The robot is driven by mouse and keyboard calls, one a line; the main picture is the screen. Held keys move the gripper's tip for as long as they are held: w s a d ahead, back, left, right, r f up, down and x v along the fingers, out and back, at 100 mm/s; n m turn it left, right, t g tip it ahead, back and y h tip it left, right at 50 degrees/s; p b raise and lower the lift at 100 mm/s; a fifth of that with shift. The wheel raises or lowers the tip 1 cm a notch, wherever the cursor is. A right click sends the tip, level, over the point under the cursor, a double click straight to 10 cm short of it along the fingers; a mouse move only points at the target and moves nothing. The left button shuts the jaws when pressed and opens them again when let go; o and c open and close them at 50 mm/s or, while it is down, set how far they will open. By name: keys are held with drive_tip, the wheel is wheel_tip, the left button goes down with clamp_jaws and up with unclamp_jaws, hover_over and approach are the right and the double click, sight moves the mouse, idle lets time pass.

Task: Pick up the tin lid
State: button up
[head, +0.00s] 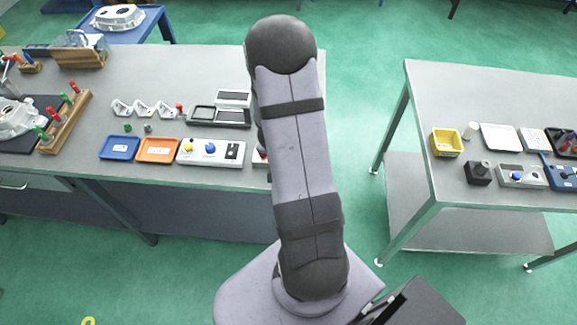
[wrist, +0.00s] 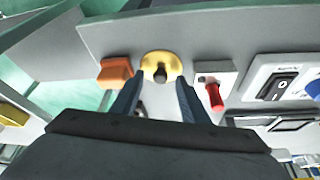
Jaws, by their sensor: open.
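The tin lid (wrist: 151,63) is a round, gold-coloured disc with a dark knob at its middle. It lies on the grey table near its edge in the wrist view, between an orange block and a pale box with a red lever. My gripper (wrist: 158,88) is open and empty. Its two dark fingers point towards the lid, with the knob showing between their lines. I cannot tell how far the fingertips are from it. In the head view my arm hides the lid and the gripper.
The orange block (wrist: 115,72) is left of the lid, and the red-levered box (wrist: 215,82) is close on its right. A switch panel (wrist: 273,86) stands further right. In the head view, blue (head: 119,147) and orange (head: 158,149) trays lie on the left table; a gap separates the two tables.

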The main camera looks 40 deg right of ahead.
clamp_jaws()
drive_tip(key=shift+r, duration=0.1)
wheel_tip(320, 180, up, 10)
drive_tip(key=p, duration=0.8)
